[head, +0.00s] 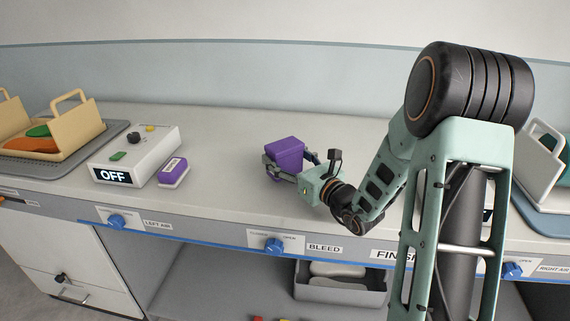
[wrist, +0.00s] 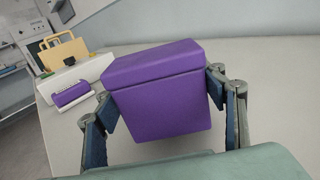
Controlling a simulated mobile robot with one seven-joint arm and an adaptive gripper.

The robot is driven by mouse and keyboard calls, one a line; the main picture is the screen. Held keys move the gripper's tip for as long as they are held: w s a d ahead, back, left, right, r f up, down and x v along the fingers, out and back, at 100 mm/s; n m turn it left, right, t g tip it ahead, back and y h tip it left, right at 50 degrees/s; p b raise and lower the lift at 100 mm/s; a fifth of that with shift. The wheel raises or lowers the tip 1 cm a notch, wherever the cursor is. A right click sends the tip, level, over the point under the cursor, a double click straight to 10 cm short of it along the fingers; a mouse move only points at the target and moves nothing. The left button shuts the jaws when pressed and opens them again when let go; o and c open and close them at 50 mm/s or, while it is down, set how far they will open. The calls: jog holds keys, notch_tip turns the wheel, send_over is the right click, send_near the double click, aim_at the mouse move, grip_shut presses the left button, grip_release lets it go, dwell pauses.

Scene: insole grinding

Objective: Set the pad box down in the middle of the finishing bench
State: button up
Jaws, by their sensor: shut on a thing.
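The pad box is a purple box with a lid (head: 285,153), over the middle of the pale finishing bench (head: 235,135). My gripper (head: 283,168) is shut on it, with one finger on each side. In the wrist view the box (wrist: 162,92) fills the middle, slightly tilted, between the blue-lined fingers. I cannot tell whether its underside touches the bench top. The lower side of the box is partly hidden by my gripper in the head view.
Left of the box are a purple-topped block (head: 173,172) and a white control unit reading OFF (head: 137,155). A tan carrier (head: 58,128) stands on a grey tray at far left. A white carrier (head: 540,155) is at far right. Bench around the box is clear.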

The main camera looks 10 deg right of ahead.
jog(key=shift+f, duration=0.85)
jog(key=shift+f, duration=0.1)
jog(key=o, duration=1.2)
jog(key=shift+o, duration=0.2)
jog(key=v, duration=1.2)
jog(key=shift+p, duration=0.3)
